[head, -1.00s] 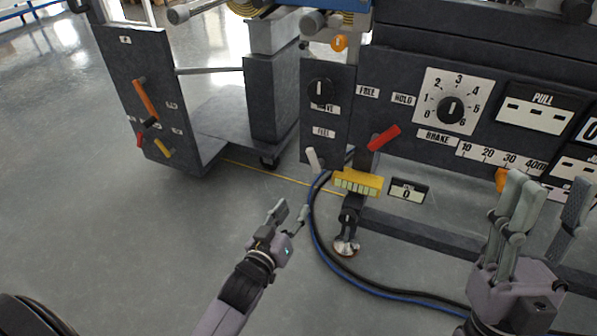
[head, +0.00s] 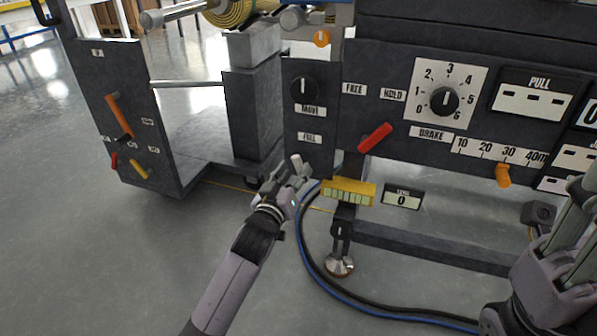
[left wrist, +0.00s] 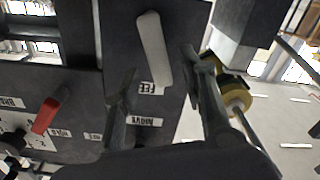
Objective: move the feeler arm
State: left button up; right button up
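The feeler arm is the pale grey-white lever (head: 297,163) below the FEEL label (head: 310,137) on the dark machine panel. In the left wrist view the lever (left wrist: 154,48) hangs large in the upper middle, seen upside down. My left gripper (head: 287,176) is right at the lever and partly overlaps it in the head view. In the left wrist view its fingers (left wrist: 165,95) are apart, with the lever between them in the picture; I cannot tell whether they touch it. My right gripper (head: 585,225) is cut off by the right edge, away from the lever.
A MOVE knob (head: 305,89) sits above the lever. A red lever (head: 375,137), a yellow block (head: 348,192) and a small counter (head: 403,198) are to the right. A side panel (head: 125,125) with orange, red and yellow levers stands left. Cables (head: 312,250) run on the floor.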

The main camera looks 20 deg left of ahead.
aim_at(297, 166)
pick_arm(q)
jog(key=shift+w+b, duration=0.55)
jog(key=shift+w, duration=1.35)
jog(key=shift+c, duration=0.3)
grip_shut()
